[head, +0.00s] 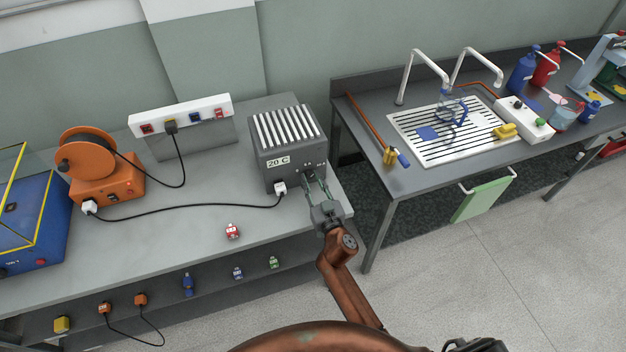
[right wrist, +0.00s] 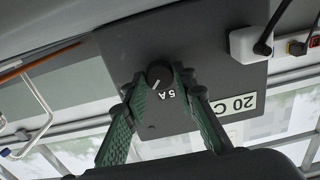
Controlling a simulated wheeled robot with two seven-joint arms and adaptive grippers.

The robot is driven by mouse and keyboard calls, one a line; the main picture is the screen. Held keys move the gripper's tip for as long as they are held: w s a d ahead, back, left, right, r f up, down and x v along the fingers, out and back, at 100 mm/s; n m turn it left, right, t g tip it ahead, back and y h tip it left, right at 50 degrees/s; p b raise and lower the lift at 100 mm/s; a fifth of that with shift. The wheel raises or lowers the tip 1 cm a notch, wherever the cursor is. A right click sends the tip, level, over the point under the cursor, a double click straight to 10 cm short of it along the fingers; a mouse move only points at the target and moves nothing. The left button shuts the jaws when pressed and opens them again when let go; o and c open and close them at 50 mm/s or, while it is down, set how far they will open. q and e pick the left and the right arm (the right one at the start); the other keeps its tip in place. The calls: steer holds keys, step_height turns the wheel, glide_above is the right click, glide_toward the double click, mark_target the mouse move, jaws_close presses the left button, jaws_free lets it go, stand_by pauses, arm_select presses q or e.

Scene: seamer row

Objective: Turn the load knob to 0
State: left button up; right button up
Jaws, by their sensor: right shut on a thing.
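The load knob (right wrist: 160,75) is a small black dial with a white pointer line on the front of the grey load box (head: 287,150). In the right wrist view, which looks upside down, the pointer slants toward the lower left, beside an inverted "5 A" mark. No 0 mark can be read. My right gripper (head: 314,181) reaches the box front from below. In the right wrist view its green-padded fingers (right wrist: 159,80) are closed on the knob from both sides. My left gripper is not in view.
A white plug (head: 280,188) with a black cable sits left of the knob, under the "20 C" label. The cable runs to an orange reel (head: 107,181). A red-and-white object (head: 232,231) lies on the bench. A sink table (head: 390,190) stands across a gap.

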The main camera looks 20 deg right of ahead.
steer(key=n, duration=0.5)
steer(key=shift+n, duration=0.3)
steer(key=n, duration=0.5)
steer(key=shift+p, duration=0.3)
steer(key=n, duration=0.5)
steer(key=shift+n, duration=0.4)
steer(key=shift+f+n, duration=0.1)
steer(key=shift+n, duration=2.1)
steer(key=shift+a, duration=0.1)
steer(key=o, duration=1.2)
steer(key=shift+c, duration=0.2)
steer(key=s, duration=1.2)
steer(key=shift+d, duration=0.25)
